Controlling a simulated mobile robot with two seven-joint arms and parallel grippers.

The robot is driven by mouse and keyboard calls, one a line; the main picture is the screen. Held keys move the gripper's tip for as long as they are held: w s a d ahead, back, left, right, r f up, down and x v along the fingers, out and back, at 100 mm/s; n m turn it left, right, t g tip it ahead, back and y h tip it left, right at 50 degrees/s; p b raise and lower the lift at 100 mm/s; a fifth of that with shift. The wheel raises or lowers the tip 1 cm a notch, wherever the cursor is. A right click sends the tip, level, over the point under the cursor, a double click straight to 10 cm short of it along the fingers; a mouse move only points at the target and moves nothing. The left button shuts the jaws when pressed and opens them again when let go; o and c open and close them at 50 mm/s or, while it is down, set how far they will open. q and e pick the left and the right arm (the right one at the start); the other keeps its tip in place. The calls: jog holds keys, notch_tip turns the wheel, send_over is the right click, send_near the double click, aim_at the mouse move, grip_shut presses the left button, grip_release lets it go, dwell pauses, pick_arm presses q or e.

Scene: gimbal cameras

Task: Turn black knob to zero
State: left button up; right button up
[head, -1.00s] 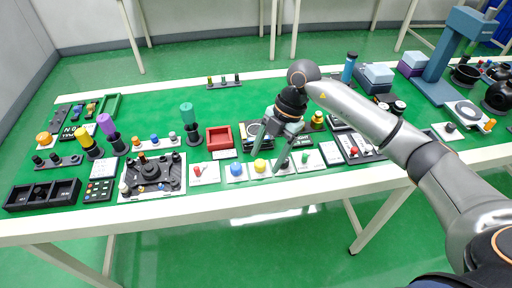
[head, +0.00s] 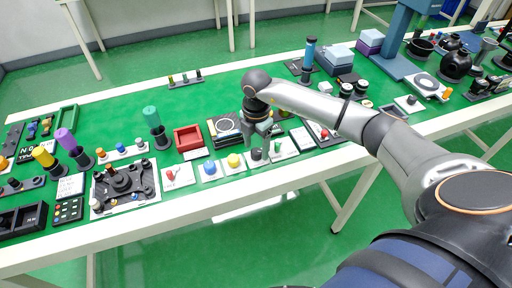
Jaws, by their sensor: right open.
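The black knob (head: 257,155) sits on a small white panel in the front row of the table, between the panel with the yellow button (head: 234,160) and the panel with the green switch (head: 279,146). My right gripper (head: 258,147) points down over the knob, with one grey finger on each side of it. The jaws are open, and I cannot tell whether a finger touches the knob. The fingers partly hide the knob and its panel, and no zero mark is readable. My left gripper is not in view.
A blue button (head: 209,168) and a red switch (head: 171,175) stand on panels to the left. A red tray (head: 188,138) and a black device with a round dial (head: 224,126) lie behind. Other devices crowd both sides. Green tabletop is free toward the back.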

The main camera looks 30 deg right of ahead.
jog(key=shift+f, duration=0.6)
grip_shut()
